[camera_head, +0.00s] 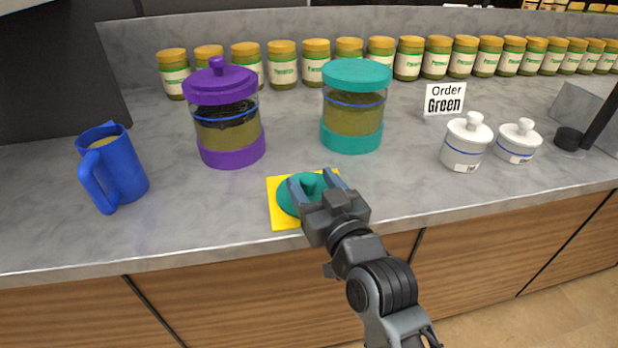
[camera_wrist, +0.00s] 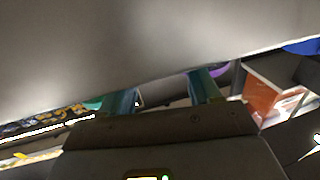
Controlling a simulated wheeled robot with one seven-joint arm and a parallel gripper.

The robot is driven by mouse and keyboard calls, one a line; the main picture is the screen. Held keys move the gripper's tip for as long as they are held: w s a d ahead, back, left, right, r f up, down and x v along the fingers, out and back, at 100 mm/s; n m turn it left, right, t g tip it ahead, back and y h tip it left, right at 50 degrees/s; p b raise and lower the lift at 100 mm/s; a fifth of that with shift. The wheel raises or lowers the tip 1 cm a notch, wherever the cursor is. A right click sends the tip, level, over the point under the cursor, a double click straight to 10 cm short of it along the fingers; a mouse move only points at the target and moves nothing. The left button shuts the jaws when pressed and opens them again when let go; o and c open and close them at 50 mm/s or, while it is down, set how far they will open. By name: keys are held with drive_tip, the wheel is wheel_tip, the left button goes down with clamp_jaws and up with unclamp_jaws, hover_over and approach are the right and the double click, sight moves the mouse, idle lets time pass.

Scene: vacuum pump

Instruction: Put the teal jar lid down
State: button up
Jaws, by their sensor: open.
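The teal jar lid (camera_head: 288,200) lies on a yellow square mat (camera_head: 283,222) near the counter's front edge, its knob (camera_head: 309,183) pointing up. My gripper (camera_head: 314,178) is open, with its fingers to either side of the knob. I cannot tell whether a finger touches it. The gripper hides the right part of the lid and mat. The teal jar (camera_head: 352,115) stands behind, its top rim uncovered by a knobbed lid. In the wrist view the two fingers (camera_wrist: 163,98) are apart, and the lid is not clearly visible.
A purple lidded jar (camera_head: 226,125) stands behind left, and a blue mug (camera_head: 113,168) farther left. Two white lidded pots (camera_head: 465,143) and an "Order Green" sign (camera_head: 445,99) stand right. Several small jars (camera_head: 282,65) line the back. The counter (camera_head: 400,190) is clear right of the mat.

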drive_tip(key=b+v, duration=0.1)
drive_tip(key=v, duration=0.8)
drive_tip(key=shift+s, duration=0.4)
drive_tip(key=shift+d, duration=0.15)
drive_tip(key=s+d+f+m+h, duration=0.2)
drive_tip(key=s+d+f+h, duration=0.15)
drive_tip(key=s+d, duration=0.45)
drive_tip(key=s+d+f+m+h, duration=0.2)
drive_tip(key=s+d+f, duration=0.35)
drive_tip(key=s, duration=0.45)
drive_tip(key=s+d+r+h, duration=0.1)
drive_tip(key=s+d+r, duration=0.1)
drive_tip(key=s, duration=0.7)
drive_tip(key=s+d+r+m+g+h, duration=0.1)
drive_tip(key=s+d+r+h, duration=0.1)
drive_tip(key=s, duration=0.6)
drive_tip(key=shift+s+d+r+m, duration=0.3)
drive_tip(key=shift+s+d+r, duration=0.15)
drive_tip(key=shift+d, duration=0.75)
